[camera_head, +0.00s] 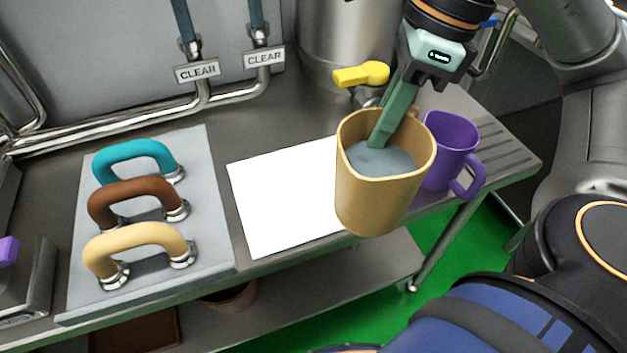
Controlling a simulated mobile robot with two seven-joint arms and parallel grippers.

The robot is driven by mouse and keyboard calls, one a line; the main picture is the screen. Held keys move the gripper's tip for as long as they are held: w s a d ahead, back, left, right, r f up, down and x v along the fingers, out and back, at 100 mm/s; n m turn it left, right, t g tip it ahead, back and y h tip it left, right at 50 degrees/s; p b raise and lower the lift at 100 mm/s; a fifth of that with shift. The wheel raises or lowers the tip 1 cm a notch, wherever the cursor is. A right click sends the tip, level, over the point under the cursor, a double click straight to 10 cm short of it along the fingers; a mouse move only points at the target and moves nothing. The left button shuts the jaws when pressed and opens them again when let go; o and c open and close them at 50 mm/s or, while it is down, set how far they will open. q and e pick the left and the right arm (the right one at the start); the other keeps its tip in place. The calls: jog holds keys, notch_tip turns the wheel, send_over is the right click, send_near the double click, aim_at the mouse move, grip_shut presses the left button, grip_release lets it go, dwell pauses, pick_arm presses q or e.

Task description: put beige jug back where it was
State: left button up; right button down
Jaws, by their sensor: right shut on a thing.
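The beige jug (378,196) is at the front edge of the steel table in the head view, overlapping the right side of a white mat (280,195). It looks close to upright and holds grey-looking contents. My right gripper (388,132) comes down from above and is shut on the jug, with a green finger reaching across its opening. The exact grip point is hidden. I cannot tell whether the jug's base touches the table. My left gripper is not in view.
A purple jug (450,150) stands close behind and right of the beige jug. A yellow tap handle (361,75) sticks out behind. At left, a grey plate (205,225) carries teal, brown and beige handles. The white mat's left part is clear.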

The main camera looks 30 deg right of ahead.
aim_at(401, 147)
jog(key=m, duration=0.1)
jog(key=s+d+m+t, duration=0.1)
jog(key=m, duration=0.1)
jog(key=shift+s+m+h, duration=0.3)
jog(key=m, duration=0.1)
jog(key=s+m, duration=0.1)
jog(key=m, duration=0.1)
jog(key=shift+d+h, duration=0.3)
jog(key=shift+d, duration=0.05)
jog(key=shift+b, duration=0.3)
pick_arm(q)
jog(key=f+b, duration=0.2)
jog(key=b, duration=0.1)
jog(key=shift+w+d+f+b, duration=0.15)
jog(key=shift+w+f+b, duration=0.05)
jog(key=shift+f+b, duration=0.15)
pick_arm(e)
jog(key=w+f, duration=1.2)
jog(key=w, duration=0.1)
jog(key=shift+w+d+f+m, duration=0.2)
jog(key=shift+w+f+m, duration=0.1)
jog(key=shift+w+f, duration=0.1)
jog(key=shift+f, duration=0.1)
jog(key=shift+f, duration=0.15)
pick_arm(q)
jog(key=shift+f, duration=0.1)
pick_arm(e)
jog(key=c, duration=1)
grip_release()
jog(key=shift+s, duration=0.1)
